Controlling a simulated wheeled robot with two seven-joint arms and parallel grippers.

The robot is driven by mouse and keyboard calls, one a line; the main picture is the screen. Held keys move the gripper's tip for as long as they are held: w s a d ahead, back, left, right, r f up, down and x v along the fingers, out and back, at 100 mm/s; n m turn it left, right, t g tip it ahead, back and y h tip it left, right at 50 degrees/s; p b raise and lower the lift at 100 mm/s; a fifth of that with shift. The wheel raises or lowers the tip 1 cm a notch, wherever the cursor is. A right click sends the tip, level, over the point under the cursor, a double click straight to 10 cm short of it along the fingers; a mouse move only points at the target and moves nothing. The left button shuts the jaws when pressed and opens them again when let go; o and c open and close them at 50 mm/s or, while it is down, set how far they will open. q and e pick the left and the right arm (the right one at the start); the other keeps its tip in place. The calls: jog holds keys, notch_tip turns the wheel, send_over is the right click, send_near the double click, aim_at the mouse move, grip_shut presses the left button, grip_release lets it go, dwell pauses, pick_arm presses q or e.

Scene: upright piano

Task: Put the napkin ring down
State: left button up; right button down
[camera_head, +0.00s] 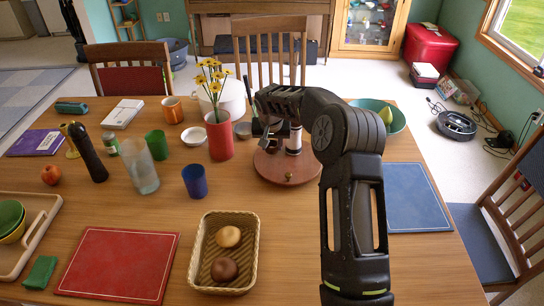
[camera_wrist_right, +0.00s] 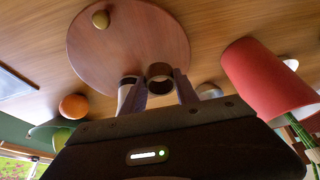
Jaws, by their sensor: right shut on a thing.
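My right gripper (camera_head: 277,128) hangs over the round wooden board (camera_head: 285,170) on the table. In the right wrist view my right gripper (camera_wrist_right: 160,83) is shut on a small brown ring, the napkin ring (camera_wrist_right: 159,70), with its round opening showing between the fingers. The round board (camera_wrist_right: 165,35) lies beyond the ring there; I cannot tell whether the ring touches it. In the head view the ring is hard to make out against the dark fingers. My left gripper is out of view.
A red vase with yellow flowers (camera_head: 219,137) stands close left of the gripper. A white cylinder (camera_wrist_right: 126,92) is beside the ring. A small round gold thing (camera_wrist_right: 100,19) is on the board. A basket (camera_head: 198,262), a blue mat (camera_head: 416,200) and a green bowl (camera_head: 396,121) lie around.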

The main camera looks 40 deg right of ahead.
aim_at(272, 151)
notch_tip(272, 151, down, 4)
jog(key=shift+f+b, duration=0.1)
jog(key=shift+b, duration=0.9)
jog(key=shift+f, duration=0.4)
jog(key=shift+f+b, duration=0.2)
jog(key=shift+b, duration=0.1)
jog(key=c, duration=0.9)
grip_release()
jog(key=shift+r, duration=0.15)
jog(key=shift+r+p, duration=0.2)
jog(key=shift+p, duration=0.2)
jog(key=p+v, duration=0.3)
jog(key=v, duration=0.8)
jog(key=shift+s+a+r, duration=0.1)
jog(key=shift+s+r, duration=0.05)
jog(key=shift+r, duration=0.25)
